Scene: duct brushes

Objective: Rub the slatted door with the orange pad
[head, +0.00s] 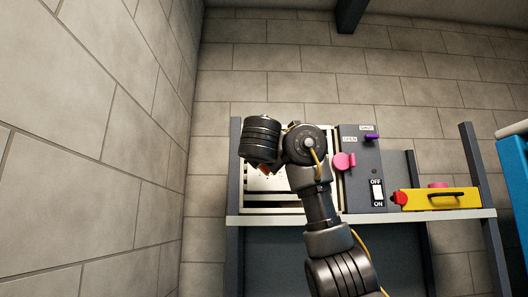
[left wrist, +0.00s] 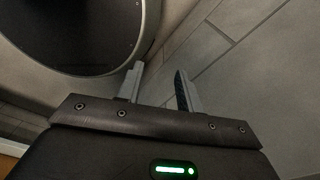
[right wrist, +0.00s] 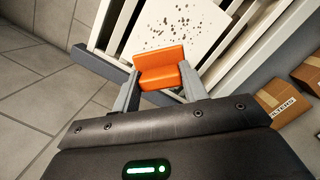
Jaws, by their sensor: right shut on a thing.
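The slatted door (head: 274,204) stands on the bench at the back, with pale slats and a white plate. My right arm covers much of it in the head view. In the right wrist view the white plate (right wrist: 205,22) carries many dark specks, with white slats (right wrist: 265,35) beside it. My right gripper (right wrist: 160,84) is shut on the orange pad (right wrist: 163,68), holding it in front of the plate. I cannot tell if the pad touches the plate. My left gripper (left wrist: 159,76) is open and empty beside a block wall; it is out of the head view.
Right of the door is a dark control panel (head: 358,187) with a pink knob (head: 343,161), a purple handle (head: 371,137) and a switch. A yellow box (head: 437,199) sits on the bench (head: 450,214). Cardboard boxes (right wrist: 284,103) lie lower right. A block wall (head: 90,150) is close on the left.

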